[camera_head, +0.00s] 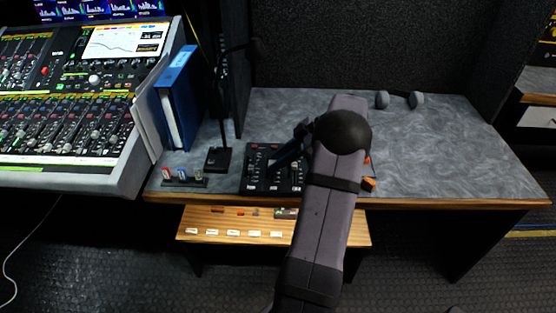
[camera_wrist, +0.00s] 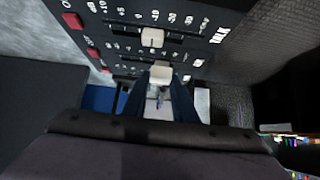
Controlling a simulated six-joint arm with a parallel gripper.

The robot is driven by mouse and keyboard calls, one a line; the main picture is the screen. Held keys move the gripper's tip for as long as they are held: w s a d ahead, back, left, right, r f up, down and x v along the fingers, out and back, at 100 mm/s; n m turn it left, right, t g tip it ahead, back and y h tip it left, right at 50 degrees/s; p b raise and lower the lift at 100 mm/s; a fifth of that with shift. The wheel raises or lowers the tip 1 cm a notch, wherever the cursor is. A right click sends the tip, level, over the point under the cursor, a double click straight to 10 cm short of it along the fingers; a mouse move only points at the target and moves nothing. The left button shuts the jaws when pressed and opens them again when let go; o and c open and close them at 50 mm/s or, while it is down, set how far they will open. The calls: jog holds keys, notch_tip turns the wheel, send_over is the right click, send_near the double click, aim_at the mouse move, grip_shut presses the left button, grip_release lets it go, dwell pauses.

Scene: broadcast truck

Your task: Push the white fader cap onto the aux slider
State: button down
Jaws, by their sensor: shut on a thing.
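The black fader panel (camera_head: 258,187) lies on the grey desktop in the head view. It fills the top of the wrist view (camera_wrist: 120,12), with printed scales and the word TALK. My gripper (camera_head: 274,168) reaches down over its middle. In the wrist view my gripper (camera_wrist: 160,82) is shut on a white fader cap (camera_wrist: 160,74) at its fingertips, low over a slider slot. The stem under that cap is hidden, so I cannot tell whether cap and slider touch. Another white cap (camera_wrist: 152,38) sits on the neighbouring slider.
A small rack (camera_head: 184,182) with a few coloured caps stands left of the panel at the desk edge. A labelled wooden shelf (camera_head: 190,236) juts out below. The right desktop is mostly clear.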

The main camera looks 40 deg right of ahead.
jog(key=shift+f+b, duration=0.65)
jog(key=shift+f, duration=0.05)
jog(key=c, duration=1.4)
grip_release()
jog(key=shift+o, duration=0.2)
jog(key=shift+r, duration=0.15)
jog(key=shift+v, duration=3.6)
